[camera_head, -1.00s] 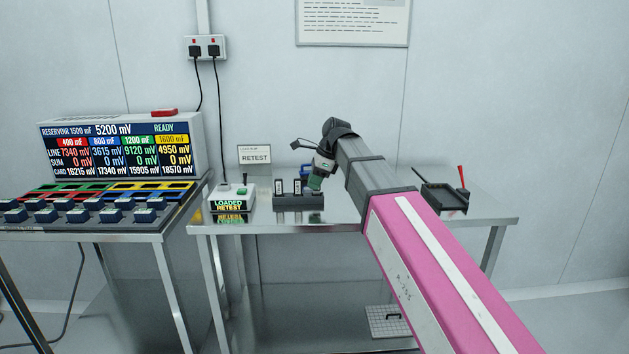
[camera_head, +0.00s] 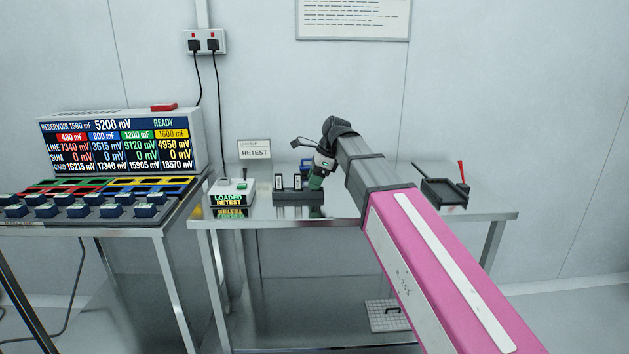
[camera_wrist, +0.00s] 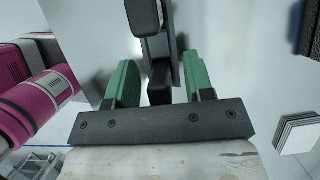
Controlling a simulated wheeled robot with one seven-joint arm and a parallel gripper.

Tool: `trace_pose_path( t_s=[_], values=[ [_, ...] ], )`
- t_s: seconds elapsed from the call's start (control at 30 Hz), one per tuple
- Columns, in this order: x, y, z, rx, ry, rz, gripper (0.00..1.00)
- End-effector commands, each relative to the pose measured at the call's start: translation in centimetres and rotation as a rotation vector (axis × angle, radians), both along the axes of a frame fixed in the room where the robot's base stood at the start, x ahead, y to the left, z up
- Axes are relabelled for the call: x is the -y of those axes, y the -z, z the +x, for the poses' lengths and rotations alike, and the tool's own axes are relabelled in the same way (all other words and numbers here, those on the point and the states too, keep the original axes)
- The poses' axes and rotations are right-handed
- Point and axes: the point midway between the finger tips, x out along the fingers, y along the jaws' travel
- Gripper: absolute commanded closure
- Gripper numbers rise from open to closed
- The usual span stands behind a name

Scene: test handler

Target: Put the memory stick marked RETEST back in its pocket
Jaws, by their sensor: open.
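A dark rack (camera_head: 290,198) stands on the steel table with two upright sticks with pale labels, a left one (camera_head: 279,183) and a right one (camera_head: 297,182). Their markings are too small to read. A white reader box (camera_head: 232,187) left of the rack shows LOADED RETEST on its display. My gripper (camera_head: 316,182) is at the rack's right end, pointing down, and hides part of it. In the wrist view my gripper (camera_wrist: 161,85) is open, its green fingers apart. A dark block (camera_wrist: 160,80) shows between them; I cannot tell whether it is a stick or part of the rack.
A RETEST sign (camera_head: 255,149) stands behind the reader. A dark tray (camera_head: 445,193) with a red-handled tool is at the table's right. Left is a bench with a display unit (camera_head: 120,145) and several dark modules. Table between gripper and tray is clear.

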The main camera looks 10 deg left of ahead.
Motion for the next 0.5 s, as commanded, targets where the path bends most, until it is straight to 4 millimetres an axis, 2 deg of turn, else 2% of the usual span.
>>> trace_pose_path(
  t_s=[0.17,0.5],
  values=[
    [0.4,-1.1,0.2,0.001,0.0,0.0,0.52],
    [2.6,-6.5,0.8,0.002,0.001,0.0,0.52]
  ],
)
